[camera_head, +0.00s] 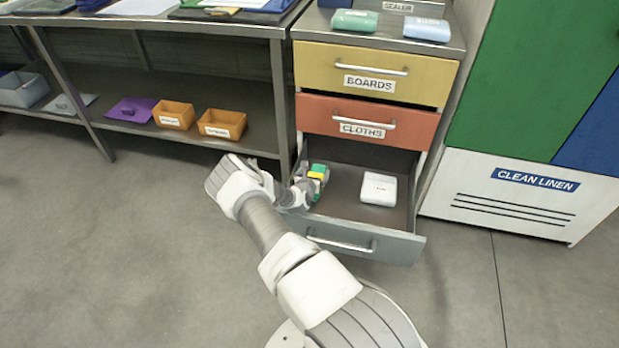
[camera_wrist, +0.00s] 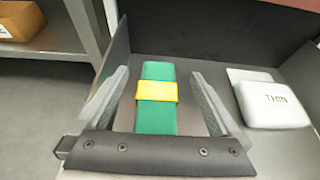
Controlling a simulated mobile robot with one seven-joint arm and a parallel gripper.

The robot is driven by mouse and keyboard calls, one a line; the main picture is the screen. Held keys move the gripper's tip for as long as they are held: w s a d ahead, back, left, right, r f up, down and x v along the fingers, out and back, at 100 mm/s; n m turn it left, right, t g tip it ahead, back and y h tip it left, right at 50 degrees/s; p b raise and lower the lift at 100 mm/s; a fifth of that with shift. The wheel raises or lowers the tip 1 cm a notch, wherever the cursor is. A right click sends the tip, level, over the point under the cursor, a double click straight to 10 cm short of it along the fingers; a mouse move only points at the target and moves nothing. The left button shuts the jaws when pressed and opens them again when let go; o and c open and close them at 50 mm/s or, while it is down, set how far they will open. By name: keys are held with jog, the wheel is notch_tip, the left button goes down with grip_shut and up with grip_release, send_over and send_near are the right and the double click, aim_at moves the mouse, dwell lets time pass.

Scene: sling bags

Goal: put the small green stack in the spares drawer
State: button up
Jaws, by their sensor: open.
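The small green stack (camera_wrist: 157,118) has a yellow band around its middle. In the wrist view it lies between the two fingers of my gripper (camera_wrist: 158,76), with a gap on each side. My gripper is open. In the head view the stack (camera_head: 319,170) shows inside the left part of the open bottom drawer (camera_head: 365,243), with my gripper (camera_head: 308,183) at it. The stack seems to rest on the drawer floor, but its underside is hidden. The drawer is grey and pulled out; I see no readable label on its front.
A white labelled box (camera_head: 379,189) lies in the drawer right of the stack; it also shows in the wrist view (camera_wrist: 270,105). The closed red CLOTHS drawer (camera_head: 350,113) and yellow BOARDS drawer (camera_head: 335,72) are above. A shelf with orange bins (camera_head: 222,124) stands left.

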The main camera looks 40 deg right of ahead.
jog(key=p+v, duration=0.3)
jog(key=v, duration=0.6)
notch_tip(320, 180, up, 19)
jog(key=m+g+h, duration=0.3)
jog(key=m+h, duration=0.1)
jog(key=m, duration=0.5)
jog(key=s+a+r+m+g+y, duration=0.2)
jog(key=s+r+m+g, duration=0.35)
jog(key=r, duration=0.75)
jog(key=s+a+r+m+t+y, duration=0.2)
jog(key=s+a+r+m+y, duration=0.3)
jog(key=s+a+r, duration=0.3)
jog(key=s+a+r+m+t+y, duration=0.3)
jog(key=s+a+r+m+y, duration=0.3)
jog(key=s+a, duration=0.9)
jog(key=a+r+y, duration=0.1)
jog(key=a+r, duration=0.1)
jog(key=a, duration=0.2)
jog(key=shift+s+r, duration=0.35)
jog(key=shift+s, duration=0.05)
jog(key=shift+m+t, duration=0.25)
